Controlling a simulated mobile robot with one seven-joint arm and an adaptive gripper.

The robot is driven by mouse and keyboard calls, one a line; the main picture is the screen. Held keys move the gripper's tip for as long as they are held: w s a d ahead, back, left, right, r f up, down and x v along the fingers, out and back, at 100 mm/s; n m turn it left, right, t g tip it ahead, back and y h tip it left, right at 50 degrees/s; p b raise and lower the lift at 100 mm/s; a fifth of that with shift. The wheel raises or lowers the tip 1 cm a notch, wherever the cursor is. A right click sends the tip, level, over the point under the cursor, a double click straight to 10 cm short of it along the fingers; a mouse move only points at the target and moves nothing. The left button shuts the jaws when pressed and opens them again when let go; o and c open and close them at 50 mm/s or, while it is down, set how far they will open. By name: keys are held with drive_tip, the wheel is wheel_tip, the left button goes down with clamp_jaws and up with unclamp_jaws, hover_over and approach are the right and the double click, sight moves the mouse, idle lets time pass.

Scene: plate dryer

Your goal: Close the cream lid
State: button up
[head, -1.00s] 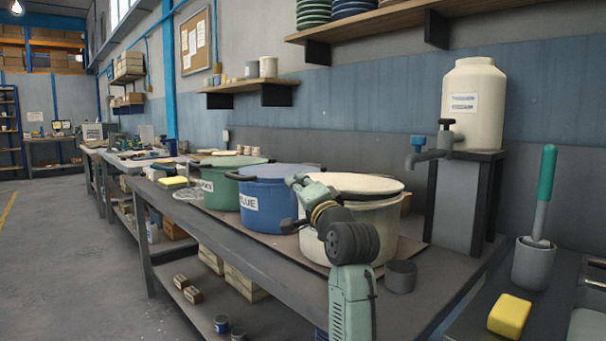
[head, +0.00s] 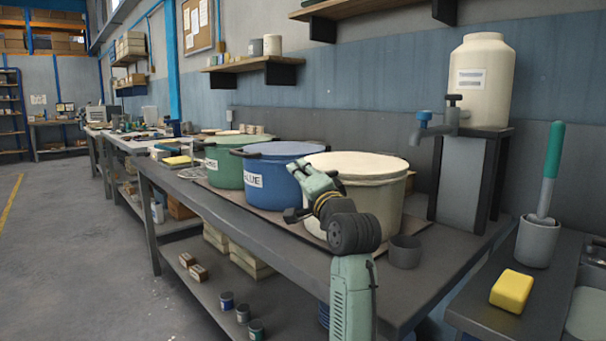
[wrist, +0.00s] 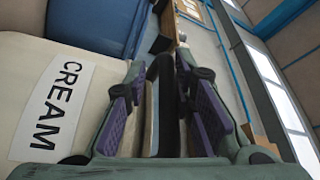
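The cream pot (head: 378,208) stands on the bench at the right end of a row of three pots. Its cream lid (head: 355,165) shows across its top in the head view; I cannot tell how firmly it is seated. My gripper (wrist: 165,115) is at the pot's front left side, and its purple-padded fingers are apart in the wrist view. A dark strip and a pale strip show between the fingers; I cannot tell whether they are touched. The CREAM label (wrist: 55,108) is left of the fingers in the wrist view.
The blue pot (head: 268,195) and green pot (head: 225,172) stand to the left. A small grey cup (head: 405,252) stands just right of the cream pot. A large cream tank (head: 483,85) with a tap stands behind right. A yellow sponge (head: 511,290) lies at the right.

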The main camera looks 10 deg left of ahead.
drive_tip(key=shift+d, duration=0.1)
drive_tip(key=shift+s+d, duration=0.1)
drive_tip(key=shift+d, duration=0.05)
drive_tip(key=v, duration=1.1)
drive_tip(key=shift+s, duration=0.25)
drive_tip(key=shift+d+f, duration=0.1)
